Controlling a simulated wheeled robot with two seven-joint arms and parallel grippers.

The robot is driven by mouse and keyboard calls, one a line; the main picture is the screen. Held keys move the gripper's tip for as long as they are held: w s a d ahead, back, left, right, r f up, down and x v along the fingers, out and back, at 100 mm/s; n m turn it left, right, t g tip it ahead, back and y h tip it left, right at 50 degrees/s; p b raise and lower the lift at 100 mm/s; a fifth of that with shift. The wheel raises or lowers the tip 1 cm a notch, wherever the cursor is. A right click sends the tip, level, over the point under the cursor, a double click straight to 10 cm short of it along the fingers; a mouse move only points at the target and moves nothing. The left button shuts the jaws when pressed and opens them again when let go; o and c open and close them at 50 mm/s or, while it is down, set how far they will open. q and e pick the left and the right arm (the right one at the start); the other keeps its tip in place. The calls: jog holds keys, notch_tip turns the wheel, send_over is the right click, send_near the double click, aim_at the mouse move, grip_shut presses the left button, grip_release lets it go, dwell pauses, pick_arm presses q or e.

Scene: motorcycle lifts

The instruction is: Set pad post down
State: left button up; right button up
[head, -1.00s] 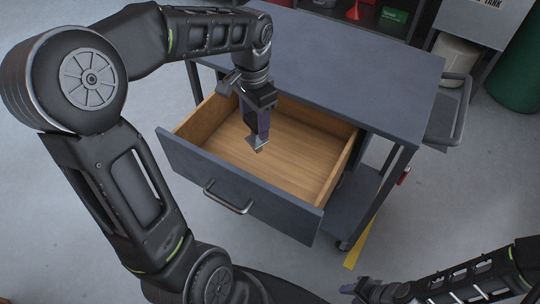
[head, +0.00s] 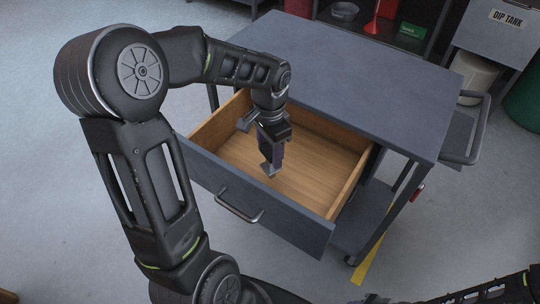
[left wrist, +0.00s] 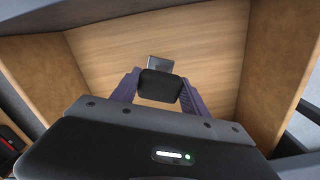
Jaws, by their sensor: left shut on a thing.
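The pad post (left wrist: 160,86) is a short dark piece with a small grey plate at its far end. It sits between the fingers of my left gripper in the left wrist view (left wrist: 157,92). In the head view my left gripper (head: 270,160) points down inside the open drawer (head: 290,212), shut on the post, whose grey end (head: 269,171) shows below the fingertips. I cannot tell whether that end touches the wooden drawer floor (head: 305,178). My right arm only shows at the bottom right edge, and its fingers are not clear.
The drawer belongs to a dark grey cart (head: 350,75) with a bare top. The drawer looks empty apart from the held piece, with free floor right of the gripper. Wooden side walls and the front panel with its handle (head: 240,207) surround it.

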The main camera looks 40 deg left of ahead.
pick_arm(q)
jog(key=shift+f, duration=1.2)
jog(key=shift+f, duration=0.1)
jog(key=o, duration=1.5)
notch_tip(320, 180, up, 12)
jog(key=shift+r+p, duration=0.15)
jog(key=shift+p, duration=0.25)
